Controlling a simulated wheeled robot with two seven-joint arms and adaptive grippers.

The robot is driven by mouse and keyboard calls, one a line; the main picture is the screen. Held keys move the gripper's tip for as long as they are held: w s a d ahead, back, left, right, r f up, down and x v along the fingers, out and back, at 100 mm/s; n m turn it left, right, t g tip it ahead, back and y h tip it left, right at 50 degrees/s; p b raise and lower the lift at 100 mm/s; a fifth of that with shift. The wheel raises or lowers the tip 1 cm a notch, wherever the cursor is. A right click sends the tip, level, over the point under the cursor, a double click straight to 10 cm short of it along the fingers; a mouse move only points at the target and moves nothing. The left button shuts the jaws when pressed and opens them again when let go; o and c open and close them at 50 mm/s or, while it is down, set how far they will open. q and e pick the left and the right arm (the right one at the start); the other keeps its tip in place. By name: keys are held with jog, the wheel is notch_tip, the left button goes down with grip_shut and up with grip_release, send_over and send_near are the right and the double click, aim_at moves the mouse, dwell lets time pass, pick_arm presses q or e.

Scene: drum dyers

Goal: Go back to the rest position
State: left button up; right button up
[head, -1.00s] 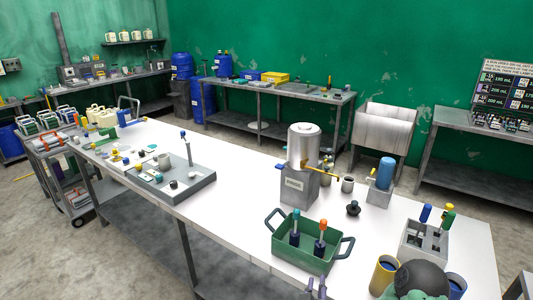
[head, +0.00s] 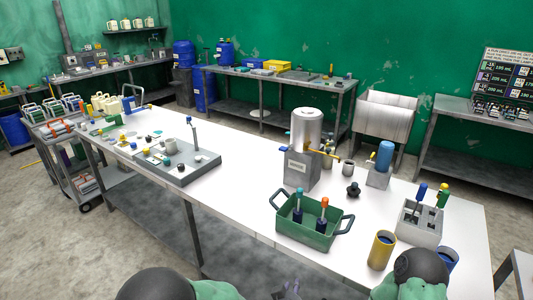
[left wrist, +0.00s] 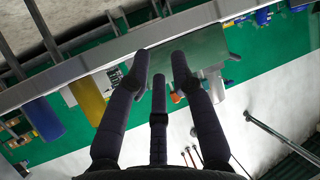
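My left gripper (head: 288,291) shows at the bottom edge of the head view, in front of the table's near edge and below the green tray. Only its dark fingertips show there. In the left wrist view its dark fingers (left wrist: 160,62) stand apart with nothing between them. The green tray (left wrist: 205,45) shows beyond the fingers in that view. Parts of my left arm and my right arm show along the bottom of the head view. My right gripper is out of view.

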pick_arm(q)
jog(key=s+a+f+n+g, duration=0.1)
jog(key=s+a+f+g, duration=0.2)
jog(key=a+f, duration=0.3)
jog(key=s+a+f+n+g, duration=0.15)
jog(key=a+f, duration=0.25)
jog(key=f, duration=0.5)
jog(key=s+a+f+n+g, duration=0.1)
jog(key=s+a+f+g, duration=0.2)
jog(key=s, duration=0.5)
jog(key=s+a+f+n+g, duration=0.1)
jog(key=s+a+f+g, duration=0.3)
jog(key=s+f, duration=0.2)
jog(key=shift+s+a+f, duration=0.25)
jog(key=shift+s+f, duration=0.05)
jog(key=shift+s, duration=0.7)
